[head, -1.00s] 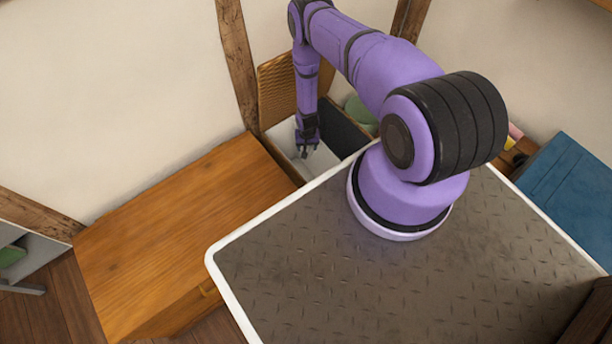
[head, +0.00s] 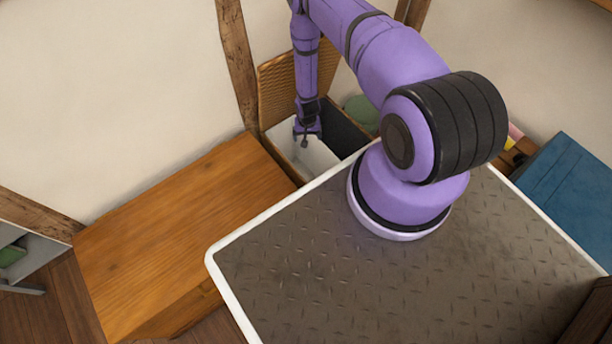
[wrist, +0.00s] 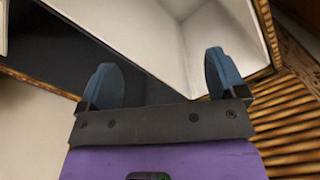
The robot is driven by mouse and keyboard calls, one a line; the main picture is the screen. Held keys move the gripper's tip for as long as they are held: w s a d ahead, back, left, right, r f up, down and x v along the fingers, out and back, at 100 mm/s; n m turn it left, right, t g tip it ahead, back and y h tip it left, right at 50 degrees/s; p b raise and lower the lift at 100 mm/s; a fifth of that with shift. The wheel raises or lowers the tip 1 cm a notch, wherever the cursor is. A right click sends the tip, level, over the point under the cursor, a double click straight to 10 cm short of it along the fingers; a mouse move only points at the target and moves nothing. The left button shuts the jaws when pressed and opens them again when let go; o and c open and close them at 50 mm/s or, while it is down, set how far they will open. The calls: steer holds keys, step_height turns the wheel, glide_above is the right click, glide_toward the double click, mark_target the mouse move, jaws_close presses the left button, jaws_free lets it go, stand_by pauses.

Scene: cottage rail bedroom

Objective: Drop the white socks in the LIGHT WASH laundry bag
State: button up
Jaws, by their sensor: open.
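My gripper (head: 307,136) is over the light side of a wicker hamper, its fingers spread and nothing between them. In the wrist view my gripper (wrist: 162,75) shows two blue fingertips wide apart. The white-lined compartment (head: 318,160) is the light laundry bag by its colour; no label is readable. Its pale inside (wrist: 150,35) shows in the wrist view. A dark-lined compartment (head: 345,131) lies beside it on the right in the head view. I cannot make out any white socks in either view.
The hamper's wicker lid (head: 276,92) stands open against the wall. A wooden chest (head: 180,235) is at left of the hamper. A green round thing (head: 361,110) sits behind the dark compartment. A blue surface (head: 570,185) is at far right.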

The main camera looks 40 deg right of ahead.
steer(key=shift+r, duration=1.65)
